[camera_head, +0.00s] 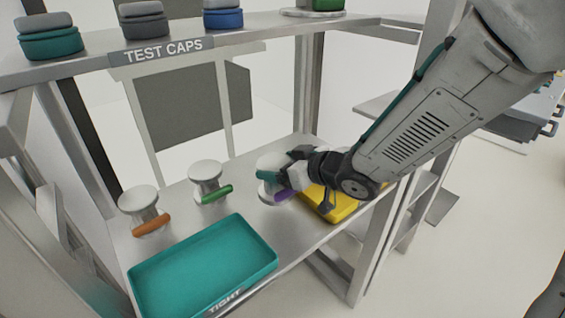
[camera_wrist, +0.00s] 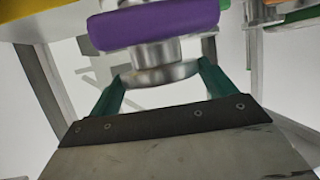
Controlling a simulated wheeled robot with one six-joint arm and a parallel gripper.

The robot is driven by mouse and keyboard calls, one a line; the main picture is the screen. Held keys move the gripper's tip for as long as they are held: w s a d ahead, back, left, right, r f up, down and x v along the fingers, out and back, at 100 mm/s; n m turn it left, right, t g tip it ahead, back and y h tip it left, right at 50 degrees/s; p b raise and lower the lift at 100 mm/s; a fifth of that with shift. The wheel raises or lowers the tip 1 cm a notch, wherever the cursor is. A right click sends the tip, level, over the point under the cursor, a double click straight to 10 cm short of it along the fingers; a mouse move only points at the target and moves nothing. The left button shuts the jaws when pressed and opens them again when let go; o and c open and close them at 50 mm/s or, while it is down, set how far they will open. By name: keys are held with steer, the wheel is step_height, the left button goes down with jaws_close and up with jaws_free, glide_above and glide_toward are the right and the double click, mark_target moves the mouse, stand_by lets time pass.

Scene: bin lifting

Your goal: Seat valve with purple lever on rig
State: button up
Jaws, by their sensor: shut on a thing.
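The valve with the purple lever (camera_head: 285,195) is at my gripper (camera_head: 279,176), on the right of the lower shelf's row of valves. Its pale round top (camera_head: 270,163) shows beside the teal fingers. In the wrist view the purple lever (camera_wrist: 155,28) and the metal valve body (camera_wrist: 152,74) show, with one teal finger on each side of the body. My gripper is shut on this valve. I cannot tell whether its base touches the shelf. I cannot make out a rig for certain.
A valve with a green lever (camera_head: 207,180) and one with an orange lever (camera_head: 141,207) stand to the left. A teal tray (camera_head: 272,262) lies in front; a yellow tray (camera_head: 343,208) is under my arm. Several caps sit on the "TEST CAPS" shelf (camera_head: 258,38) above.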

steer(key=shift+a+r, duration=0.1)
steer(key=shift+a, duration=0.1)
steer(key=shift+r, duration=3)
